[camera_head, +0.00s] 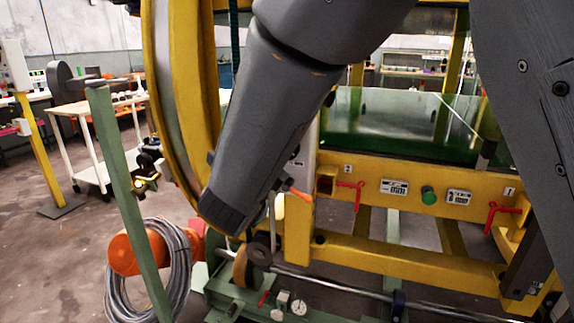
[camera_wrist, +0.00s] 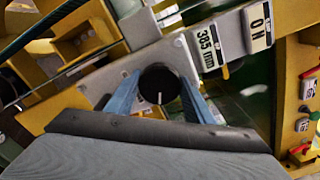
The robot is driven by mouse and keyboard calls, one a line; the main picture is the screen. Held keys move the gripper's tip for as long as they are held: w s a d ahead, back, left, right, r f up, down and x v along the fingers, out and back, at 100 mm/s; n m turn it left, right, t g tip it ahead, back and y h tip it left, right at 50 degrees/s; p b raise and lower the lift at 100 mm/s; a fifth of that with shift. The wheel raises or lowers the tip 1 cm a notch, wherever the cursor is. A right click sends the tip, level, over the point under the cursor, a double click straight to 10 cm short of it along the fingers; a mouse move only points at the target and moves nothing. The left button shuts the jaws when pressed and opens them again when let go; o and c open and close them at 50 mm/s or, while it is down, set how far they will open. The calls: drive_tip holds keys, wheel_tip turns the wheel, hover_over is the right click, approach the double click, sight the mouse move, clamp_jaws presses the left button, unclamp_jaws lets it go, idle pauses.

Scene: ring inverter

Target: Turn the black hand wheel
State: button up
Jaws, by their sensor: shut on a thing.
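The black hand wheel (camera_wrist: 158,86) shows in the wrist view as a round black disc with a white mark near its lower edge. It sits in front of a light grey plate (camera_wrist: 110,75). My gripper (camera_wrist: 160,93) has one blue-grey finger on each side of the wheel and is shut on it. In the head view my dark grey arm comes down from the top and hides the fingers and the wheel.
A yellow machine frame (camera_head: 410,194) carries a green button (camera_head: 428,195) and red handles (camera_head: 351,190). A large yellow ring (camera_head: 160,100) stands left of my arm. A green post (camera_head: 128,200) and a coiled grey cable (camera_head: 175,265) are at the lower left.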

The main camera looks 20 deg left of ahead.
drive_tip(key=m+b, duration=0.2)
drive_tip(key=b, duration=0.1)
drive_tip(key=m+b, duration=0.2)
drive_tip(key=b, duration=0.1)
drive_tip(key=m+b, duration=0.1)
drive_tip(key=b, duration=0.2)
drive_tip(key=shift+f+m+b, duration=0.3)
drive_tip(key=shift+f+m, duration=0.05)
drive_tip(key=shift+m, duration=0.05)
drive_tip(key=m+b, duration=0.6)
drive_tip(key=b, duration=0.5)
drive_tip(key=shift+b, duration=0.3)
drive_tip(key=m+b, duration=0.6)
drive_tip(key=b, duration=0.7)
drive_tip(key=shift+m, duration=0.3)
drive_tip(key=m+b, duration=0.2)
drive_tip(key=b, duration=0.2)
drive_tip(key=shift+m+b, duration=0.3)
drive_tip(key=shift+b, duration=0.05)
drive_tip(key=shift+a+r+m+b, duration=0.15)
drive_tip(key=shift+m+b, duration=0.55)
drive_tip(key=shift+b, duration=0.55)
drive_tip(key=shift+r, duration=0.1)
drive_tip(key=shift+m, duration=0.3)
drive_tip(key=o, duration=1.1)
drive_tip(key=shift+c, duration=0.2)
